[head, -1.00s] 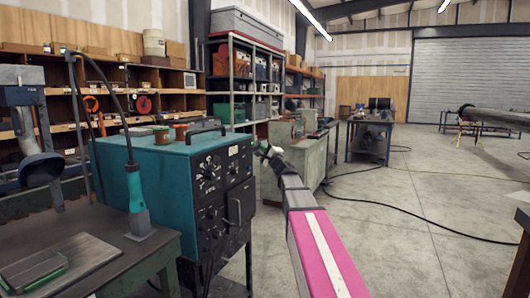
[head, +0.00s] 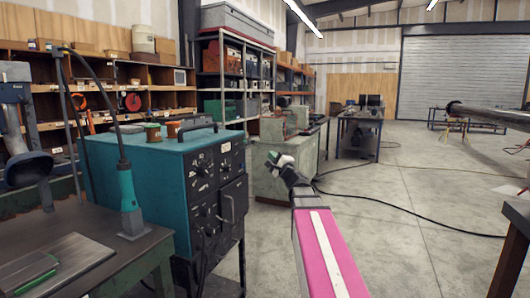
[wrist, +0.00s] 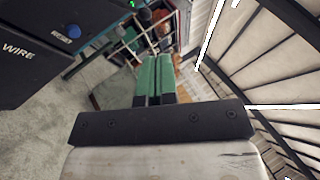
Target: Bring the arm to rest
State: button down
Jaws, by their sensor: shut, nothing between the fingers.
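My gripper (head: 283,160) is at the far end of my outstretched arm in the head view, raised in front of the pale green cabinet. In the wrist view its two green fingers (wrist: 155,78) lie side by side, shut and with nothing between them. My arm, with a pink link and dark grey segments, reaches forward from the bottom of the head view. The gripper appears clear of the things around it.
A teal welding machine (head: 160,185) stands left of my arm; its dark panel (wrist: 35,50) shows in the wrist view. A workbench (head: 85,262) is at the left front. A flanged pipe (head: 490,114) is at the far right. Open concrete floor (head: 400,220) lies right of my arm.

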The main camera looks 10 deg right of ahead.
jog(key=s+a+f+n+g, duration=0.3)
jog(key=a+f+n+g, duration=0.1)
jog(key=f, duration=0.5)
jog(key=s+a+f+n+g, duration=0.3)
jog(key=a+f+g, duration=0.15)
jog(key=f, duration=0.55)
jog(key=s+a+f+n+g, duration=0.4)
jog(key=f, duration=0.5)
jog(key=s+d+f+n+g+h, duration=0.2)
jog(key=s+f+g+h, duration=0.2)
jog(key=s+f, duration=0.3)
jog(key=s+d+f+n+g+h, duration=0.3)
jog(key=s+f, duration=0.4)
jog(key=f, duration=0.5)
jog(key=shift+s+d+g+h, duration=0.25)
jog(key=shift+s+g+h, duration=0.15)
jog(key=shift+g+h, duration=0.5)
